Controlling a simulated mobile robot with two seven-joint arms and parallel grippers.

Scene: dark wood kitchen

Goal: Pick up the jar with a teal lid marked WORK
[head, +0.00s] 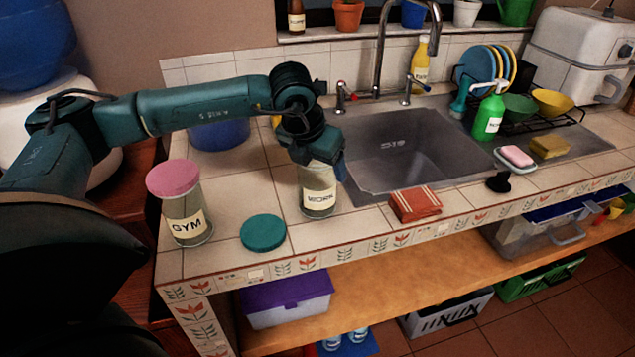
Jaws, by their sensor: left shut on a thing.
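The jar marked WORK (318,200) is clear with a cream label and stands upright near the counter's front edge, left of the sink. My left gripper (317,160) comes down over its top from above and is shut on the jar. The gripper hides the jar's mouth. A teal lid (263,233) lies flat on the tiles to the left of the jar, apart from it. I cannot tell whether the jar's base touches the counter. My right gripper is not in view.
A GYM jar (187,222) with a pink lid stands left of the teal lid. The faucet (380,50) rises behind. A blue container (218,136) stands behind my arm.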

